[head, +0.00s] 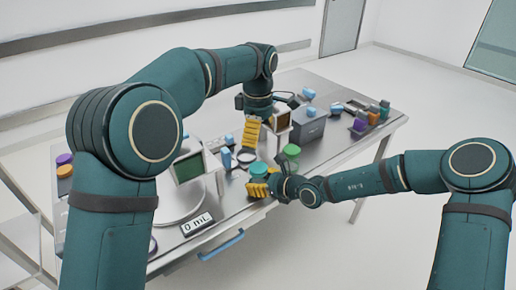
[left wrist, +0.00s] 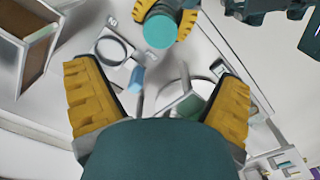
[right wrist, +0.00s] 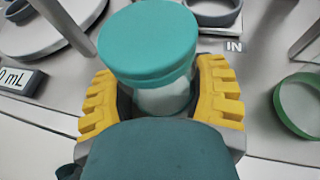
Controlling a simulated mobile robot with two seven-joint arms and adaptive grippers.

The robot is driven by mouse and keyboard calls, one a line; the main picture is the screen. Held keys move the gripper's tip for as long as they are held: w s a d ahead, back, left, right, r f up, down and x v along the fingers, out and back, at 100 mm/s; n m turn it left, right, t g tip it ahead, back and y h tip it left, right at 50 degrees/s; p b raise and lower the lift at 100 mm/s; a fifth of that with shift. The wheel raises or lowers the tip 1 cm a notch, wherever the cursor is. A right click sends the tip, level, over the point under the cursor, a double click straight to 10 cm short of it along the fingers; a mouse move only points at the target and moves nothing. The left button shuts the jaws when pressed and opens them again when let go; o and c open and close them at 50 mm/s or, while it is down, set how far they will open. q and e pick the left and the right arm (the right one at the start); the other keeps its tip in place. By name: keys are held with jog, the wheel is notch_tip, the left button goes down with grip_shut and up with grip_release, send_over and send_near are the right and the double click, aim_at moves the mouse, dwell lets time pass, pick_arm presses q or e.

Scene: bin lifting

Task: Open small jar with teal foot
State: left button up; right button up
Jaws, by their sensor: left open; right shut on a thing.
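The small jar (right wrist: 165,97) stands upright in the right wrist view, with a broad teal cap (right wrist: 148,40) and a pale translucent body. A bit of teal shows low on it; the rest of its base is hidden. My right gripper (right wrist: 163,108) is shut around the body, one yellow finger on each side, below the cap. In the head view the jar's teal top (head: 258,169) shows beside my right gripper (head: 261,187). My left gripper (head: 252,131) is open and empty, above and behind the jar. The cap also shows at the top of the left wrist view (left wrist: 160,30), beyond the open fingers.
A round-plated device (head: 178,203) and a "0 mL" display (head: 197,224) are at the left. A dark ring (head: 246,156) sits behind the jar. A green ring (right wrist: 300,105) lies right of it. A grey box (head: 309,126) stands farther back right.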

aim_at(258, 167)
pick_arm(q)
notch_tip(258, 167, down, 12)
jog(key=shift+r, duration=0.1)
dwell(0.5)
jog(key=c, duration=1.4)
jog(key=shift+c, duration=0.2)
jog(key=shift+r, duration=0.3)
jog(key=shift+r, duration=0.9)
jog(key=shift+r, duration=0.15)
